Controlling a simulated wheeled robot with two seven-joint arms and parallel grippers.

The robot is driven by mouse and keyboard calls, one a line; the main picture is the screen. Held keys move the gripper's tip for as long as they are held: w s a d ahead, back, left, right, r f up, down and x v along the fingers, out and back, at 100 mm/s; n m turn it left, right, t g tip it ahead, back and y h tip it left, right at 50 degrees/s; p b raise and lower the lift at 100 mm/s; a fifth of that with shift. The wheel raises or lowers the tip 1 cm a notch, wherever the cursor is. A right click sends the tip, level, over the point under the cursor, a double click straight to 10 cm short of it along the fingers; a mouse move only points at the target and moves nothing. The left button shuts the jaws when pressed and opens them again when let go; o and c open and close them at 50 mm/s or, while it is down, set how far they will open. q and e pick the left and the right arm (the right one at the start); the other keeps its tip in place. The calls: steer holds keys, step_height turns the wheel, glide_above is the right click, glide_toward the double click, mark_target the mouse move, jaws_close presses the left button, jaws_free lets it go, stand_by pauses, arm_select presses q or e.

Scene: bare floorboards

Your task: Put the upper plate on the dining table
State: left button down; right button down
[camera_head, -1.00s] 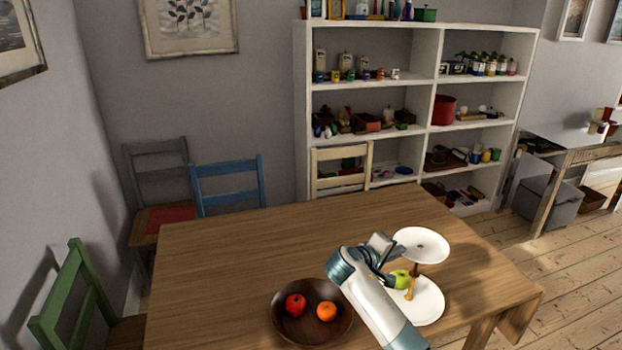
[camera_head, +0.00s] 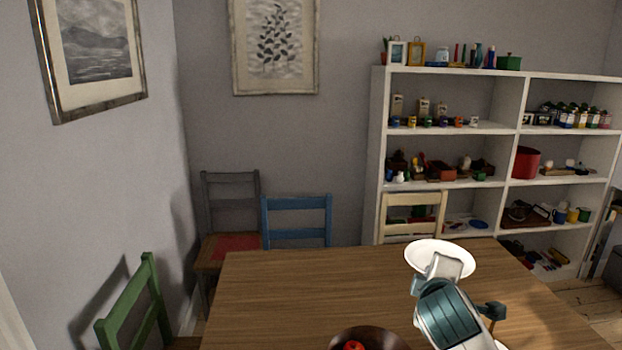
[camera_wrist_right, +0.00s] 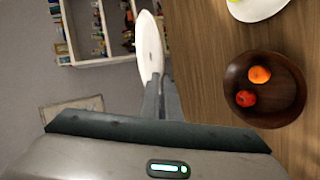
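The white upper plate (camera_head: 440,256) is held above the dining table (camera_head: 290,290), roughly level. In the right wrist view the plate (camera_wrist_right: 150,45) shows nearly edge-on at the fingertips. My right gripper (camera_head: 440,270) is shut on its near rim; the fingers (camera_wrist_right: 160,88) lie close together in the wrist view. The lower plate (camera_wrist_right: 258,7) is apart from the upper plate, on the table, with a bit of a green apple on it. Only a sliver of it shows in the head view. The stand's post is hidden. My left gripper is out of view.
A dark wooden bowl (camera_wrist_right: 236,98) with a red apple (camera_wrist_right: 246,98) and an orange (camera_wrist_right: 260,75) stands on the table. Green (camera_head: 135,310), blue (camera_head: 297,220) and cream (camera_head: 413,212) chairs stand around it. The tabletop left of my gripper is clear.

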steer(key=s+a+r+n+y, duration=0.3)
steer(key=s+a+y, duration=0.1)
steer(key=s, duration=0.1)
steer(key=shift+s+a+r+t+b, duration=0.25)
steer(key=shift+a+r+t+b, duration=0.05)
steer(key=shift+a+r+b, duration=0.1)
steer(key=w+d+f+m+g+h+p, duration=0.2)
steer(key=w+d+f+m+h, duration=0.3)
steer(key=d+f, duration=0.4)
steer(key=w+d+f+m+g+h+p, duration=0.2)
steer(key=w+d+f+m+g+h, duration=0.3)
steer(key=d+f, duration=0.4)
steer(key=shift+w+d+f+m+h, duration=0.25)
steer(key=shift+w+d+m+h, duration=0.1)
steer(key=shift+d+m+h, duration=0.45)
steer(key=shift+a, duration=0.1)
steer(key=shift+f+p, duration=0.75)
steer(key=shift+f, duration=2.2)
steer(key=shift+f, duration=0.1)
